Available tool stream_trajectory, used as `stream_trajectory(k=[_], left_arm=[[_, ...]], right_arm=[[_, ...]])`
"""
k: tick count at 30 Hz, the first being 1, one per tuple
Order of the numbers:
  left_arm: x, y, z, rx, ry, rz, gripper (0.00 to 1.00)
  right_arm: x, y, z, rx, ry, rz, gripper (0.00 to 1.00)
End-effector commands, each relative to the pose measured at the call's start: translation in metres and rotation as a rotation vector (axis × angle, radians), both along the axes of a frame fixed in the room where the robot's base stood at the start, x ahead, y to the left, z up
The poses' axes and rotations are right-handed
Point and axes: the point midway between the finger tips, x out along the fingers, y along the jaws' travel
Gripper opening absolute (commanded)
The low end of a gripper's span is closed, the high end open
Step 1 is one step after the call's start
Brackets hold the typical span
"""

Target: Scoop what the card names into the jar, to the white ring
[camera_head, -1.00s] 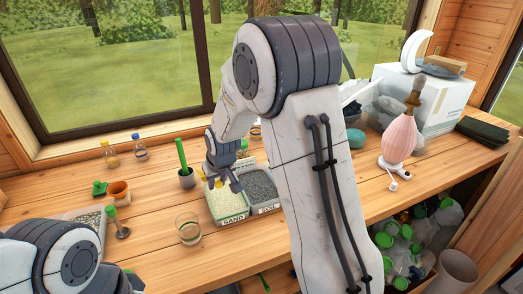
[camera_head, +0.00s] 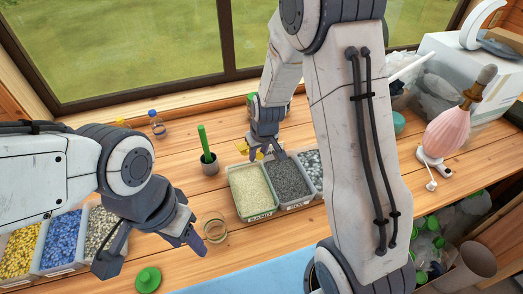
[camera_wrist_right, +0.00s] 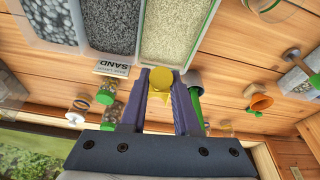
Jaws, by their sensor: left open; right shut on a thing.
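My right gripper (camera_head: 265,150) is shut on a small yellow thing (camera_wrist_right: 190,78), perhaps a scoop, above the back edge of the sand bin (camera_head: 233,193). The pale sand also shows in the right wrist view (camera_wrist_right: 176,30). A white card (camera_wrist_right: 113,68) reading SAND stands by the bins in the wrist view; my right gripper hides it in the head view. The clear glass jar (camera_head: 215,232) stands on the table left of the sand bin; I cannot make out its white ring or contents. My left gripper (camera_head: 150,255) is open, left of the jar, one finger near its side.
A dark grey bin (camera_head: 287,182) and a pebble bin (camera_head: 310,165) adjoin the sand bin. Yellow, blue and grey gravel bins (camera_head: 62,262) stand at the left. A pot with a green-handled tool (camera_head: 207,150), a green lid (camera_head: 148,279) and a pink bulb (camera_head: 450,132) are around.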

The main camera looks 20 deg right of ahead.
Motion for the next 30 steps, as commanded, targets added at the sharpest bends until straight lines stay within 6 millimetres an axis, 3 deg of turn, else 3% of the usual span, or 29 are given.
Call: stream_trajectory(k=[1, 8, 13, 23, 26, 30], left_arm=[[0.000, 0.000, 0.028, 0.000, 0.000, -0.001, 0.50], [0.000, 0.000, 0.060, 0.000, 0.000, -0.003, 0.50], [0.000, 0.000, 0.054, 0.000, 0.000, -0.004, 0.50], [0.000, 0.000, 0.017, 0.001, 0.001, -0.003, 0.50], [0.000, 0.000, 0.030, 0.001, 0.001, -0.003, 0.50], [0.000, 0.000, 0.052, 0.000, 0.000, -0.003, 0.50]], right_arm=[[-0.013, 0.002, 0.014, -0.004, 0.034, 0.022, 0.00], [-0.052, 0.006, 0.011, -0.018, 0.123, 0.090, 0.00], [-0.058, 0.006, -0.001, -0.021, 0.136, 0.103, 0.00], [-0.058, 0.006, -0.040, -0.021, 0.136, 0.102, 0.00], [-0.057, 0.006, -0.032, -0.022, 0.143, 0.102, 0.00], [-0.051, 0.008, -0.041, -0.027, 0.173, 0.103, 0.00]])
